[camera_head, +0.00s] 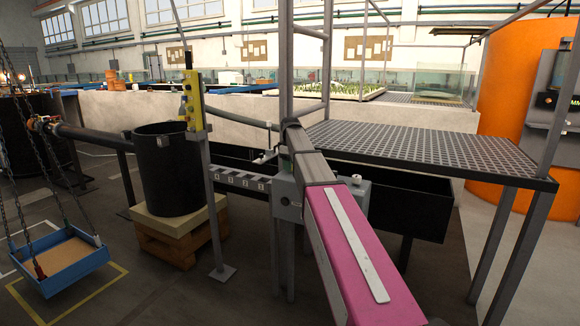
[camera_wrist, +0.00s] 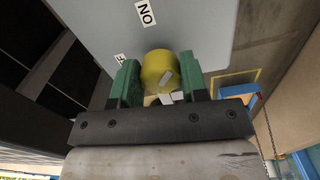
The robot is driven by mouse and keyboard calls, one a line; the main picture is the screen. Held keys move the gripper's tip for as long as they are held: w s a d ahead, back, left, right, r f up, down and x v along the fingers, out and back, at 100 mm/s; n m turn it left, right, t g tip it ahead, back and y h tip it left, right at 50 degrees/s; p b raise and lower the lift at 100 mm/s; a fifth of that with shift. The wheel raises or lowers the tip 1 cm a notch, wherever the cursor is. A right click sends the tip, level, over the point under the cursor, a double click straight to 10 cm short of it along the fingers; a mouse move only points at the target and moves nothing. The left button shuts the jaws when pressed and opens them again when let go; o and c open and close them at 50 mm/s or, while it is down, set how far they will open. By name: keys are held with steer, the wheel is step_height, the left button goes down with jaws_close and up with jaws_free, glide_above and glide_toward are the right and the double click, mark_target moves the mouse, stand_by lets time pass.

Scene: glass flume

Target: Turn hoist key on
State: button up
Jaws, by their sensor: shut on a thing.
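A grey control box (camera_head: 288,203) stands on a post in the middle of the head view. Its grey face (camera_wrist: 210,30) fills the top of the wrist view. On it is a round yellow key switch (camera_wrist: 155,62) with a small pale hoist key (camera_wrist: 167,78). A white ON label (camera_wrist: 146,13) lies above the switch. A second label (camera_wrist: 121,58), ending in F, is partly hidden at its left. My gripper (camera_wrist: 158,84) is shut on the key, a green finger on each side. The key's exact turn is hard to tell.
A yellow pendant control (camera_head: 193,100) stands on a pole left of the box. A black barrel (camera_head: 172,170) sits on a pallet behind it. A blue tray (camera_head: 62,262) hangs on chains at left. A black grated platform (camera_head: 430,150) lies to the right.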

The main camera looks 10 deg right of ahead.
steer(key=n, duration=0.4)
steer(key=shift+n, duration=0.3)
steer(key=shift+w+n, duration=0.1)
steer(key=shift+n, duration=1.5)
steer(key=o, duration=0.9)
steer(key=shift+r, duration=0.1)
step_height(320, 180, up, 11)
steer(key=shift+f, duration=0.2)
